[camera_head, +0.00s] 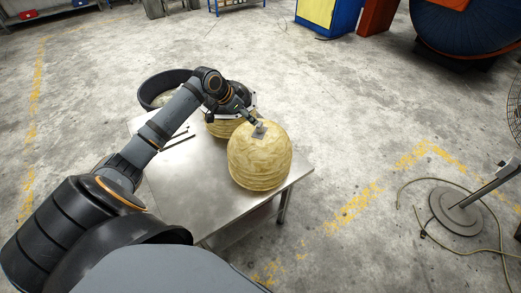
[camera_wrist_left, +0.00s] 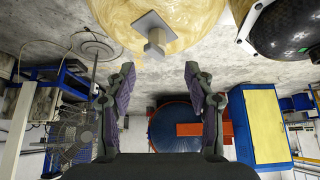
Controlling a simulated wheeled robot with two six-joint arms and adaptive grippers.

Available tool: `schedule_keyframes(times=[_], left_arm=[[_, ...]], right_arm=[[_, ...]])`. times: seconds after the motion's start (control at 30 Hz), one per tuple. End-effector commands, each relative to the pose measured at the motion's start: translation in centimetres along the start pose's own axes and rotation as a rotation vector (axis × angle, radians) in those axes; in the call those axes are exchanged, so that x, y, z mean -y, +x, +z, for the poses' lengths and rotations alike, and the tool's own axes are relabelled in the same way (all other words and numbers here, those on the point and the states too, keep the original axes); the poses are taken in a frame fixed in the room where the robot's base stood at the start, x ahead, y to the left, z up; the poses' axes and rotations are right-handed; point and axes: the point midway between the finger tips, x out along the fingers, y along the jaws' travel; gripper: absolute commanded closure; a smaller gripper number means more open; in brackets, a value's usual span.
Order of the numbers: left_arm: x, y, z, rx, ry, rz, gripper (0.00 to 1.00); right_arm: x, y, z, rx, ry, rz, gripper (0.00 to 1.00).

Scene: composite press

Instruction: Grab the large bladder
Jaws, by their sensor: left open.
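The large bladder (camera_head: 260,165) is a round, tan, wrinkled body near the right corner of the metal table (camera_head: 185,195). A grey square fitting (camera_head: 259,132) sits on its top. My left gripper (camera_head: 251,118) reaches this fitting from behind and above. In the left wrist view the bladder (camera_wrist_left: 195,22) fills the top of the picture, and its fitting with a short stem (camera_wrist_left: 155,38) lies in line with the gap between the open fingers (camera_wrist_left: 159,72), just beyond the tips. The fingers look apart from it. My right gripper is not in view.
A second tan body (camera_head: 220,129) stands behind the bladder, partly hidden by my arm. A black round tub (camera_head: 152,92) is at the table's back left. Thin dark rods (camera_head: 178,141) lie on the table. A fan stand (camera_head: 457,208) is on the floor at right.

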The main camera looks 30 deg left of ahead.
Motion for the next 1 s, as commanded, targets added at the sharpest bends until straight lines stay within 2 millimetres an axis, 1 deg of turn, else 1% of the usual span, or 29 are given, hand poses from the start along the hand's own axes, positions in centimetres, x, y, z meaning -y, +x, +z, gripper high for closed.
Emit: schedule_keyframes(times=[0.03, 0.07, 0.1, 0.17, 0.23, 0.3, 0.37, 0.4, 0.47, 0.53, 0.6, 0.7, 0.8, 0.93, 1.0], left_arm=[[-0.1, 0.8, -0.2, -0.003, -0.005, 0.005, 0.47], [-0.1, 1.3, -0.2, -0.004, -0.005, 0.005, 0.47], [-0.1, 1.8, -0.2, -0.004, -0.005, 0.003, 0.47], [-0.1, 2.5, -0.1, -0.002, -0.003, 0.003, 0.47], [-0.1, 2.8, -0.1, -0.001, -0.001, 0.001, 0.47], [0.0, 2.9, 0.0, 0.000, 0.000, 0.000, 0.47], [-0.1, 3.1, -0.1, -0.001, -0.001, 0.001, 0.47], [-0.2, 3.5, -0.1, -0.001, -0.003, 0.003, 0.47], [-0.5, 4.4, -0.2, 0.000, -0.005, 0.006, 0.47], [-0.6, 5.7, -0.1, 0.000, -0.005, 0.005, 0.47], [-0.5, 7.0, 0.0, -0.001, -0.004, 0.003, 0.47], [-0.5, 7.9, 0.1, 0.000, -0.002, 0.001, 0.47], [-0.5, 8.1, 0.2, 0.001, 0.001, -0.001, 0.47], [-0.4, 8.1, 0.2, 0.001, 0.001, -0.001, 0.47], [-0.4, 8.1, 0.2, 0.001, 0.000, -0.001, 0.56]], right_arm=[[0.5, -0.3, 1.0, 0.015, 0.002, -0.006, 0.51], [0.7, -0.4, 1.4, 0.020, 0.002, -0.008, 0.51], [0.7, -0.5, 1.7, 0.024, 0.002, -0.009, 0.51], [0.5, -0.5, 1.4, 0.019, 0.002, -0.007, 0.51], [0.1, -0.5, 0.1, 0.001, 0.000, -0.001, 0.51], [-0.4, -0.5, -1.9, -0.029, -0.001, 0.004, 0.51], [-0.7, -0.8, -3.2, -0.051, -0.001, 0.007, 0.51], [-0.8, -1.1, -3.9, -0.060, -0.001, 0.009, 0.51], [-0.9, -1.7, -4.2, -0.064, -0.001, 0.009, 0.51], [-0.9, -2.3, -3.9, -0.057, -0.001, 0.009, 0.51], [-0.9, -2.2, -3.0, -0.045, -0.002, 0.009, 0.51], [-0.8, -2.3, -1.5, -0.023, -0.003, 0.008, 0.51], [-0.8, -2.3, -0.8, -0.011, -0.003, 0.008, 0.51], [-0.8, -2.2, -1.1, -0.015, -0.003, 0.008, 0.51], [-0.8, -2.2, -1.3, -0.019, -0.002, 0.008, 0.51]])
